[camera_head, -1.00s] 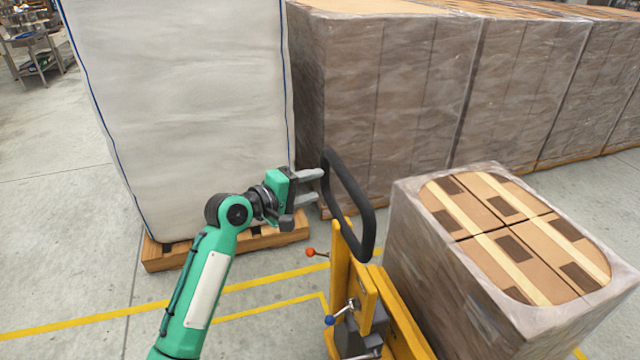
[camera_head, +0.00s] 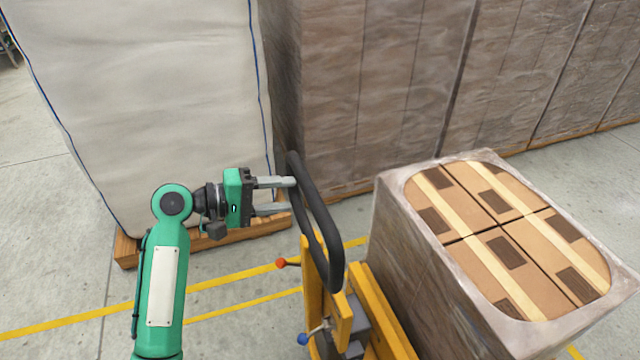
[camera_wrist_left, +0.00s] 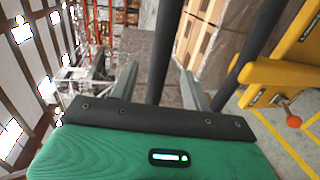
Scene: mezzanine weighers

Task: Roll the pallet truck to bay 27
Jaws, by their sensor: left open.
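The yellow pallet truck (camera_head: 312,275) stands at the lower centre of the head view. Its black loop handle (camera_head: 325,235) rises toward my left gripper (camera_head: 289,195). That gripper is open, and its two grey fingers reach the handle's left side. In the left wrist view a black handle bar (camera_wrist_left: 163,45) shows between the spread fingers (camera_wrist_left: 158,88); I cannot tell whether they touch it. The truck carries a film-wrapped stack of cartons (camera_head: 500,240). A red knob (camera_head: 281,263) and a blue knob (camera_head: 303,339) stick out of the truck. My right gripper is out of view. No bay number is readable.
A tall white bulk bag (camera_head: 150,100) stands on a wooden pallet (camera_head: 125,251) behind my left arm. A row of wrapped pallet loads (camera_head: 400,90) lines the back. Yellow floor lines (camera_head: 220,281) run past the truck. Bare concrete (camera_head: 50,270) lies at the left.

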